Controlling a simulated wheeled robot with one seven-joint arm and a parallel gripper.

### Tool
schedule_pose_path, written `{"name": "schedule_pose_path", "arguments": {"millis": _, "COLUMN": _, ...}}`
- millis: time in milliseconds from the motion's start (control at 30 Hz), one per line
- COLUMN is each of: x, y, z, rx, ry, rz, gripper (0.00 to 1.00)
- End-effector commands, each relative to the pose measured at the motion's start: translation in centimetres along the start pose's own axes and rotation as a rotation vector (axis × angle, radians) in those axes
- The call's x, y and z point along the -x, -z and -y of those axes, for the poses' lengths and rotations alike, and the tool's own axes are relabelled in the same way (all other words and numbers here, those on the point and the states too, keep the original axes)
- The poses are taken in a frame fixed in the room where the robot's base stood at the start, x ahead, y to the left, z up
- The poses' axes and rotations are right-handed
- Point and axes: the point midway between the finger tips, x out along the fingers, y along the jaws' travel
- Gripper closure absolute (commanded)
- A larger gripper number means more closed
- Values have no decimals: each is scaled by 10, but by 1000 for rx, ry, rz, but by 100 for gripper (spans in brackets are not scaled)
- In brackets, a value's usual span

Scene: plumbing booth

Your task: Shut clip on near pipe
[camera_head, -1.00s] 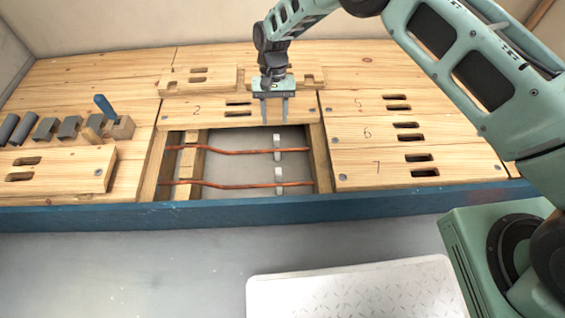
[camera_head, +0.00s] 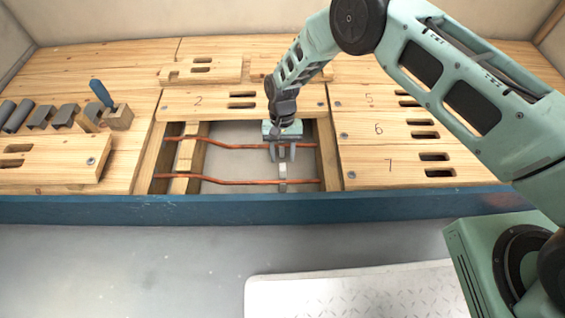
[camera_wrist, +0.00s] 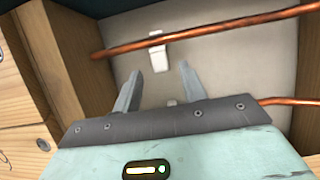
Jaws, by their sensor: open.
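The near copper pipe (camera_head: 240,182) crosses the floor opening close to its front edge. Its pale clip (camera_head: 283,185) sits toward the right end; whether it is open or shut is too small to tell. In the wrist view, this pipe (camera_wrist: 215,30) runs across the top, with the clip (camera_wrist: 157,55) at it. My gripper (camera_head: 282,160) is open and empty, pointing down over the opening. In the wrist view its two fingers (camera_wrist: 160,82) are spread, apart from the clip. The far pipe (camera_head: 235,146) passes behind the gripper, which hides its clip.
Wooden joists (camera_head: 187,160) flank the opening. Numbered floorboards lie around it, such as board 7 (camera_head: 390,166). A blue beam (camera_head: 200,210) runs along the front. A blue-handled tool (camera_head: 102,94) and grey pieces (camera_head: 40,117) stand at left.

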Motion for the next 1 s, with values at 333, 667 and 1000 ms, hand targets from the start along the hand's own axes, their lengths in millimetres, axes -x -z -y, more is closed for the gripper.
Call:
{"name": "schedule_pose_path", "arguments": {"millis": 333, "x": -25, "y": 0, "z": 0, "rx": 0, "ry": 0, "rz": 0, "gripper": 58}}
{"name": "schedule_pose_path", "arguments": {"millis": 667, "x": -24, "y": 0, "z": 0, "rx": 0, "ry": 0, "rz": 0, "gripper": 89}}
{"name": "schedule_pose_path", "arguments": {"millis": 1000, "x": -22, "y": -2, "z": 0, "rx": 1, "ry": -1, "rz": -16, "gripper": 100}}
